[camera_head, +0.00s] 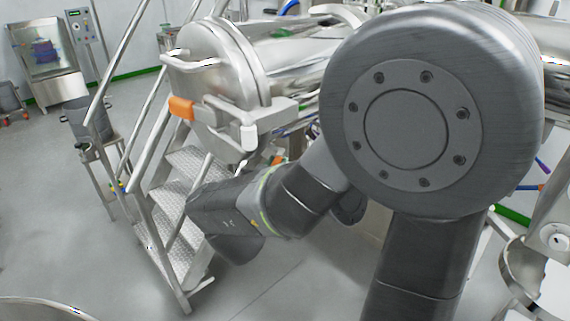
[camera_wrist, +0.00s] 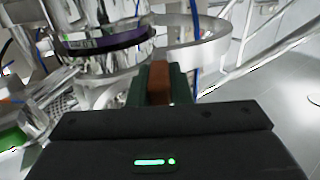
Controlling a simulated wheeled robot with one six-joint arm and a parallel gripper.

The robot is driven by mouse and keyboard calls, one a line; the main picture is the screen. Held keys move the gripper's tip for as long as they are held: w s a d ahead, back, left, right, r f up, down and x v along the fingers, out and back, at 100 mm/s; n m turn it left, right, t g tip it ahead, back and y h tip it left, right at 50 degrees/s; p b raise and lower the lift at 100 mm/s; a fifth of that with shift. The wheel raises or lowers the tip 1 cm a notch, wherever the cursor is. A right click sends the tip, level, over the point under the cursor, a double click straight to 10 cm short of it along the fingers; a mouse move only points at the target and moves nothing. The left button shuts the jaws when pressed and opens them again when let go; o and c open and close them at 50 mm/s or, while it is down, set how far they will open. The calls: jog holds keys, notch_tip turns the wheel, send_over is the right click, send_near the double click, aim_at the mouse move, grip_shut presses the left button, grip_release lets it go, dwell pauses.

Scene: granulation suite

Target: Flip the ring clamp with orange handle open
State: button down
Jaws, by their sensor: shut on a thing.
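In the wrist view an orange-brown handle (camera_wrist: 158,72) stands between the dark green fingers of my gripper (camera_wrist: 158,84). The gripper is shut on this handle. A curved steel band (camera_wrist: 211,56) shows just beyond the fingers, right of a shiny steel cylinder (camera_wrist: 105,62) with a purple band. The band looks like part of the ring clamp, but its join to the handle is hidden by the gripper. In the head view my wrist (camera_head: 228,212) is low in the middle, and the fingertips and the held handle cannot be made out.
A round steel vessel door (camera_head: 205,65) with a separate orange-gripped latch (camera_head: 181,107) is above my wrist in the head view. Metal steps (camera_head: 185,165) with railings stand on the left. The grey floor (camera_head: 60,220) is open at lower left.

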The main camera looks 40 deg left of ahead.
jog(key=shift+a+r, duration=0.15)
jog(key=shift+r, duration=0.05)
jog(key=c, duration=1.3)
grip_release()
jog(key=shift+f, duration=0.1)
jog(key=shift+s, duration=0.15)
jog(key=b+v, duration=0.2)
jog(key=v, duration=1.1)
jog(key=shift+s+d+b, duration=0.25)
jog(key=shift+b, duration=0.05)
